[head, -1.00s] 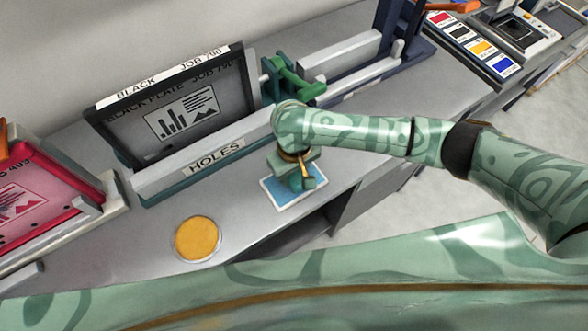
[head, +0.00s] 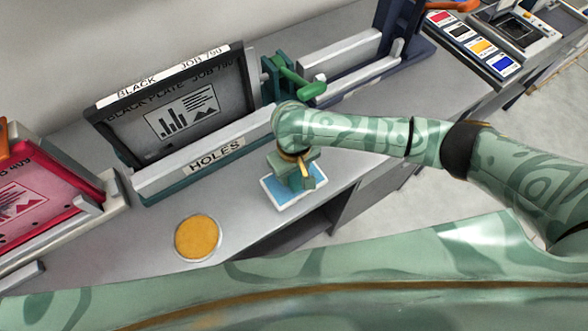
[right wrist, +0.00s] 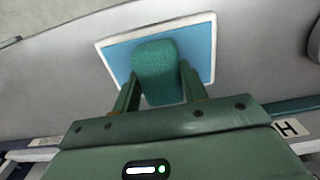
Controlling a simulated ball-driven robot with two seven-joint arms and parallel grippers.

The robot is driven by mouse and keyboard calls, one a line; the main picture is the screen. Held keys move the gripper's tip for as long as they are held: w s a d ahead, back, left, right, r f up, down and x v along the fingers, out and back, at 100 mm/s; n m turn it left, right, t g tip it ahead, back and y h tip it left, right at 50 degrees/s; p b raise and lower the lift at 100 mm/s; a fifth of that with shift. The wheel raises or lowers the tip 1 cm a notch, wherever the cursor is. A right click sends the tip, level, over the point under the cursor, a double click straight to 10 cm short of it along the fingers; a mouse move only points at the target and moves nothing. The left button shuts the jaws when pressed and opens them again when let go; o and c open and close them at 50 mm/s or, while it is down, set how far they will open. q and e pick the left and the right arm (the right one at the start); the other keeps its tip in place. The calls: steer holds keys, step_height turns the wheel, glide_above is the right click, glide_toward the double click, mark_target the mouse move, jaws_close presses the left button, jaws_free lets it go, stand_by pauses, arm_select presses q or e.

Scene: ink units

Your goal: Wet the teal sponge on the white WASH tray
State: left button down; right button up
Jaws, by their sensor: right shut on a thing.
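The teal sponge (right wrist: 157,68) shows in the right wrist view between my right gripper's two fingers, and the fingers are shut on its sides. It is over the white-rimmed tray with the blue inside (right wrist: 116,58). In the head view this tray (head: 283,198) lies near the front edge of the grey counter. My right gripper (head: 299,184) points down over the tray and hides the sponge there. I cannot tell whether the sponge touches the tray's blue surface. My left gripper is not in view.
A round amber disc with a pale rim (head: 197,238) lies left of the tray. Behind stands a black plate (head: 178,105) above a ledge marked HOLES (head: 217,154). A green lever (head: 298,84) is right of the plate. A pink plate (head: 28,205) stands at far left.

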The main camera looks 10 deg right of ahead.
steer(key=shift+s+f+p, duration=0.15)
steer(key=shift+f+p, duration=0.05)
steer(key=shift+p, duration=0.3)
stand_by(1.4)
step_height(320, 180, up, 2)
steer(key=shift+p, duration=1.2)
step_height(320, 180, up, 5)
steer(key=p, duration=0.7)
steer(key=shift+r+p, duration=0.2)
steer(key=shift+p, duration=0.15)
